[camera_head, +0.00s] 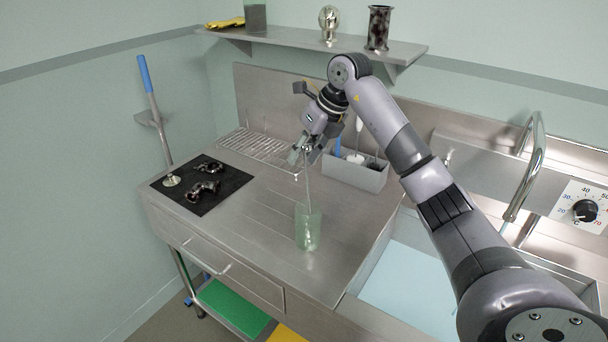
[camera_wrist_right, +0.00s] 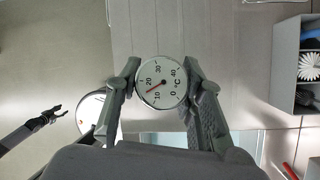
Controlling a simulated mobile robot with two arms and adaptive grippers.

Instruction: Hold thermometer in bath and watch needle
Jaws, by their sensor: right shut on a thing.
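My right gripper (camera_head: 305,150) is shut on a dial thermometer (camera_wrist_right: 163,82) above the counter. Its round white face sits between the fingertips (camera_wrist_right: 160,85) in the right wrist view, with a scale in °C from 0 to 40. The red needle points between 10 and 20. The thin stem (camera_head: 308,185) runs down to a greenish clear jar (camera_head: 308,228) on the counter; its tip appears to be inside the jar. A pale blue sink basin (camera_head: 410,290) lies to the right. My left gripper (camera_wrist_right: 52,115) shows small at the left, apparently open and empty.
A grey bin with brushes (camera_head: 355,174) stands behind the jar. A black mat (camera_head: 222,190) with shiny metal fittings lies at the left, near a wire rack (camera_head: 262,147). A tap (camera_head: 533,165) and a temperature dial (camera_head: 584,211) are at the right.

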